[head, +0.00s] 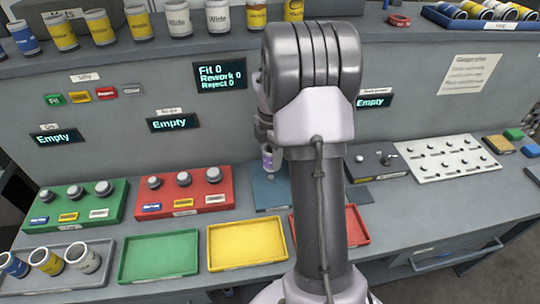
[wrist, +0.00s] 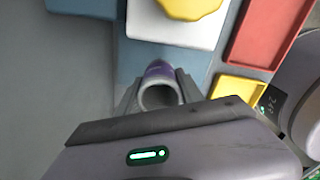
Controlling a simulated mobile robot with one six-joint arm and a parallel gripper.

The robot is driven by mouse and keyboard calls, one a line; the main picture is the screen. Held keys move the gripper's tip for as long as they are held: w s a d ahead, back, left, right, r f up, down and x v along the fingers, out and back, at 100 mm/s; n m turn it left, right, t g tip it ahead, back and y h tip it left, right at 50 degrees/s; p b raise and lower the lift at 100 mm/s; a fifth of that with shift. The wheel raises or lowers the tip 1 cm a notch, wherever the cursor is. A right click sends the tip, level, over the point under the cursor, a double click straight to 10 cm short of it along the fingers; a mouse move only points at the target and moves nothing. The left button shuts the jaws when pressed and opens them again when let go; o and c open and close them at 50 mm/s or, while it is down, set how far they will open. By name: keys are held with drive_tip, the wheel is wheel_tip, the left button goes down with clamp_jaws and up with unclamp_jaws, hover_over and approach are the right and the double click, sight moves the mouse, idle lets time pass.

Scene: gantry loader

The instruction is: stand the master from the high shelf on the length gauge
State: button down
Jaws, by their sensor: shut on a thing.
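My gripper (wrist: 160,92) is shut on a small purple and grey hollow cylinder (wrist: 159,68), which appears to be the master. Its open round end faces the wrist camera. In the head view the purple cylinder (head: 267,160) hangs below my gripper, just left of my arm, over the back of the bench near a blue plate (head: 268,193). In the wrist view a white block with a yellow knob (wrist: 190,6) stands on a blue base (wrist: 135,60), just beyond the cylinder. This may be the length gauge; my arm hides it in the head view. Contact cannot be told.
A green block (head: 75,208) and a red block (head: 190,190) with knobs stand left. Green (head: 158,257), yellow (head: 247,243) and red (head: 358,235) trays lie in front. A white pegged board (head: 450,158) is right. The high shelf (head: 200,45) holds several cylinders.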

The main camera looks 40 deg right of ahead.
drive_tip(key=b, duration=0.4)
hover_over(271, 177)
drive_tip(key=shift+w+f, duration=0.1)
drive_tip(key=shift+f, duration=2.75)
drive_tip(key=c, duration=0.7)
unclamp_jaws()
drive_tip(key=shift+o, duration=0.2)
drive_tip(key=shift+f, duration=0.1)
